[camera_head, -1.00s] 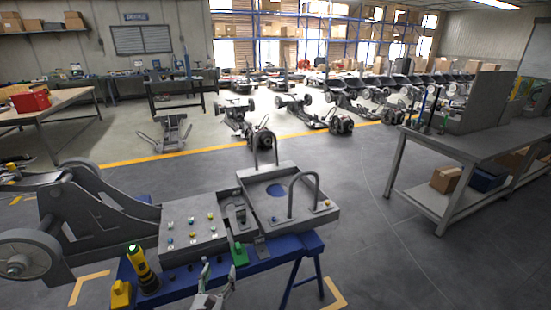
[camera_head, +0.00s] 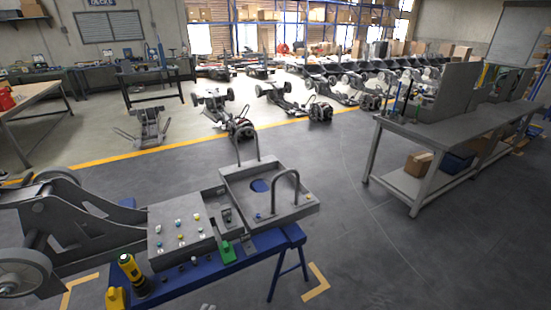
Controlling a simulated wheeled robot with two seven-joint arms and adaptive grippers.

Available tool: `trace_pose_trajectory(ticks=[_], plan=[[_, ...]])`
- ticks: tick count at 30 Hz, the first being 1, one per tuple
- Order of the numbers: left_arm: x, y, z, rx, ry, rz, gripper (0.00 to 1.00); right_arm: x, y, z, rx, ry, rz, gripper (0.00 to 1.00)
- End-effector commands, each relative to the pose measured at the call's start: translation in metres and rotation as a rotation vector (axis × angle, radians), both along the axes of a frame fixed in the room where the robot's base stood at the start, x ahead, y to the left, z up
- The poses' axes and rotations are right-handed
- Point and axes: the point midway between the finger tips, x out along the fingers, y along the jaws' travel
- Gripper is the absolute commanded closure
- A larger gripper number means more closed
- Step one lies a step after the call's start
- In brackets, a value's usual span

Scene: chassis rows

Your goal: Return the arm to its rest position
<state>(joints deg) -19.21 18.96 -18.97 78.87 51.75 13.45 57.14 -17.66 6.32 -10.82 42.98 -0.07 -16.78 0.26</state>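Only a pale sliver of a gripper, seemingly my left gripper (camera_head: 208,307), shows at the bottom edge, in front of the blue stand. Its fingers are too cut off to tell open from shut. My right gripper is out of view. The grey chassis unit (camera_head: 180,228) rests on the blue stand (camera_head: 205,270). A yellow and black cylinder with a green top (camera_head: 131,272) stands upright at the stand's left front. A green block (camera_head: 228,251) sits at the front edge of the chassis unit, and a yellow block (camera_head: 116,299) is at the lower left.
A grey chassis arm with a wheel (camera_head: 22,272) extends at the left. The chassis unit's right section carries two upright metal hoops (camera_head: 285,190). A grey workbench (camera_head: 440,135) with boxes below stands at the right. The floor (camera_head: 370,250) between stand and workbench is clear.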

Motion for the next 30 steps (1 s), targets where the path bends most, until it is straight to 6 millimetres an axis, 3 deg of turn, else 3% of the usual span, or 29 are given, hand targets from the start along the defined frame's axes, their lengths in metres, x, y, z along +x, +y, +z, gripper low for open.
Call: trace_pose_trajectory(ticks=[11,18,24,30], plan=[[-0.098,0.011,-0.092,0.532,0.258,-0.359,0.39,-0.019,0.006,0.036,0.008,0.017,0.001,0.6],[-0.184,0.015,-0.138,0.798,0.425,-0.667,0.39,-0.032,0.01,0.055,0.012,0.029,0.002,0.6],[-0.267,0.015,-0.164,0.97,0.545,-0.973,0.39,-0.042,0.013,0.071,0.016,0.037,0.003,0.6],[-0.342,0.014,-0.175,1.075,0.625,-1.263,0.39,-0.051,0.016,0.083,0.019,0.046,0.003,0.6]])
